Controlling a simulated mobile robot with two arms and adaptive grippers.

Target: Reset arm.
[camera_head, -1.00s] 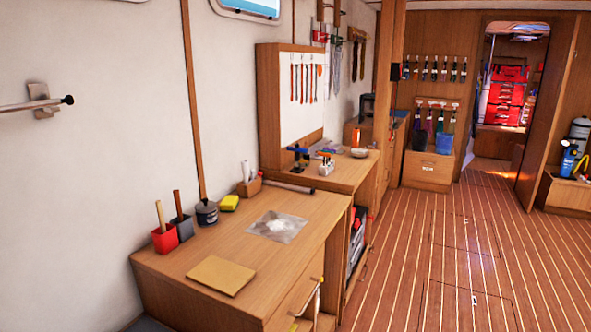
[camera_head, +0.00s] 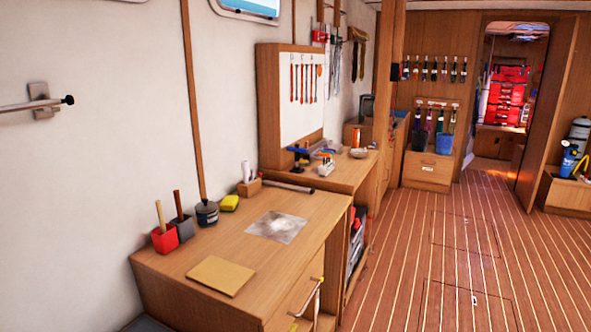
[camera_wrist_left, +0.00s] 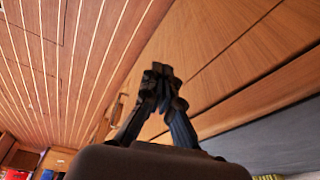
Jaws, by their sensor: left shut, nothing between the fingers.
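My left gripper (camera_wrist_left: 160,88) shows in the left wrist view as two dark fingers with their tips together. It is shut and holds nothing. It hangs clear of things, with the wooden front of a cabinet (camera_wrist_left: 235,50) behind and to its right and the striped floor (camera_wrist_left: 60,60) to its left. Neither of my arms shows in the head view, and my right gripper is not in any view.
A wooden workbench (camera_head: 190,262) stands along the left wall. The floor (camera_head: 440,255) to the right is clear.

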